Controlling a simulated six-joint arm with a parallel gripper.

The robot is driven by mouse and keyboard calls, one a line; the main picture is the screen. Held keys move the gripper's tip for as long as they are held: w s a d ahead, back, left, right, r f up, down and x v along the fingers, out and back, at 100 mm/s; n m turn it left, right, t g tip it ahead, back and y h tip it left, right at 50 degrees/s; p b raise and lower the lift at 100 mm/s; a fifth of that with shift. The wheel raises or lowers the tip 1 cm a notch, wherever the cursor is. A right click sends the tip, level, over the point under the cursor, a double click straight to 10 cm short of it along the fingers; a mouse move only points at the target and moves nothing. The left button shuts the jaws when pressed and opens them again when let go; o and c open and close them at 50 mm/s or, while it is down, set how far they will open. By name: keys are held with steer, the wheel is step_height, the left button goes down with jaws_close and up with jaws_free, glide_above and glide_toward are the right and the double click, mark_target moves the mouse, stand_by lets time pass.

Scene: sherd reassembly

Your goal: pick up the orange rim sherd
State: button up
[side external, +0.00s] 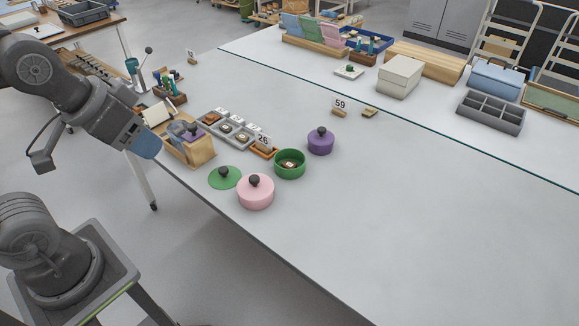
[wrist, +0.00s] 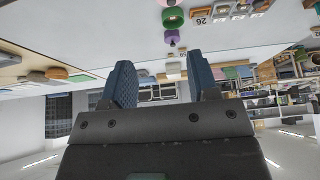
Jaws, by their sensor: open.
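I cannot make out an orange rim sherd for certain in either view. An open green pot (side external: 290,169) holds a small brown and white item too small to identify. It also shows in the wrist view (wrist: 172,21). Small pieces lie in the grey tray (side external: 226,136), also too small to tell. My gripper (side external: 146,146) is at the left, beyond the table's near left edge and apart from these containers. In the wrist view its two blue fingers stand apart with nothing between them (wrist: 160,75).
A pink lidded pot (side external: 255,193), a green lid (side external: 224,178) and a purple lidded pot (side external: 320,143) surround the green pot. A wooden box (side external: 201,152) stands near my gripper. An orange-brown tray (side external: 264,152) carries a number card.

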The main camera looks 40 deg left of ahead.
steer(key=shift+c, duration=0.7)
steer(key=w+r+m+g, duration=0.1)
steer(key=w+r+m, duration=0.3)
steer(key=w, duration=0.7)
steer(key=m+g, duration=0.5)
steer(key=m, duration=0.9)
glide_above(290, 164)
steer(key=f, duration=3.3)
steer(key=shift+s+a+f, duration=0.2)
steer(key=shift+f, duration=0.15)
steer(key=shift+w+d+f, duration=0.1)
steer(key=shift+f, duration=1.3)
steer(key=shift+d+f, duration=0.1)
steer(key=shift+f, duration=1.25)
